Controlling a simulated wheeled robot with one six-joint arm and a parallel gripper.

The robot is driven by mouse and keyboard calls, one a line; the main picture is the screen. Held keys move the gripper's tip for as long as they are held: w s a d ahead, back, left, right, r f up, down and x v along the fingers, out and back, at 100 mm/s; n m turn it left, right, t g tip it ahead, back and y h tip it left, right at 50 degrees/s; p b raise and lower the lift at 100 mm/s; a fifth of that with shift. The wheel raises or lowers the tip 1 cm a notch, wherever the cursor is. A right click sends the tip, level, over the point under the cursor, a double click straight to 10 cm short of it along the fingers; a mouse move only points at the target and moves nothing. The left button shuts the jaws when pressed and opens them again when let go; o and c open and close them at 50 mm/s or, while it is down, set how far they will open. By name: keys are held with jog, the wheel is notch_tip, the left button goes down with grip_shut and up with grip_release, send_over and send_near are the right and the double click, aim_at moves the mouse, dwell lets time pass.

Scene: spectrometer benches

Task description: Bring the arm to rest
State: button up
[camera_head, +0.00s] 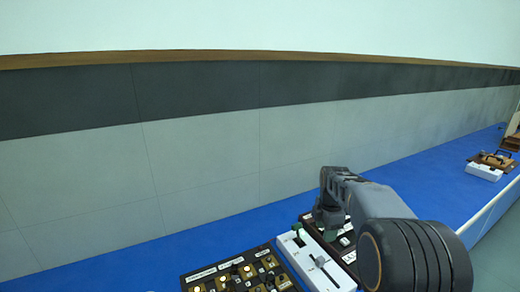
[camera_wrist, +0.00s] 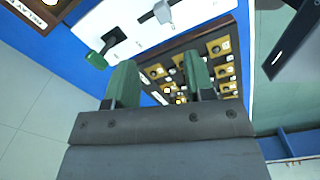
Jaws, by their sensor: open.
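My gripper shows large in the wrist view (camera_wrist: 158,80), with two green fingers spread apart and nothing between them. In the head view my arm reaches in from the lower right, and its gripper end (camera_head: 328,228) is over the bench, partly hidden by my own links. A white panel with a slider (camera_head: 318,265) is just below and beside it; the panel also shows at the top of the wrist view (camera_wrist: 125,25). I cannot tell the exact gap between gripper and panel.
A dark board with yellow switches (camera_head: 235,275) lies left of the white panel. The blue bench top (camera_head: 420,185) runs along a tiled wall (camera_head: 200,155). A white and brown device (camera_head: 487,168) stands far right. The bench between is clear.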

jog(key=s+a+r+m+t, duration=0.1)
jog(key=s+a+m+t, duration=0.1)
jog(key=s+m, duration=0.7)
jog(key=s+a+m+t, duration=0.2)
jog(key=s+a+m, duration=0.2)
jog(key=s+m, duration=0.6)
jog(key=shift+s+r, duration=0.35)
jog(key=shift+s, duration=1.1)
dwell(0.6)
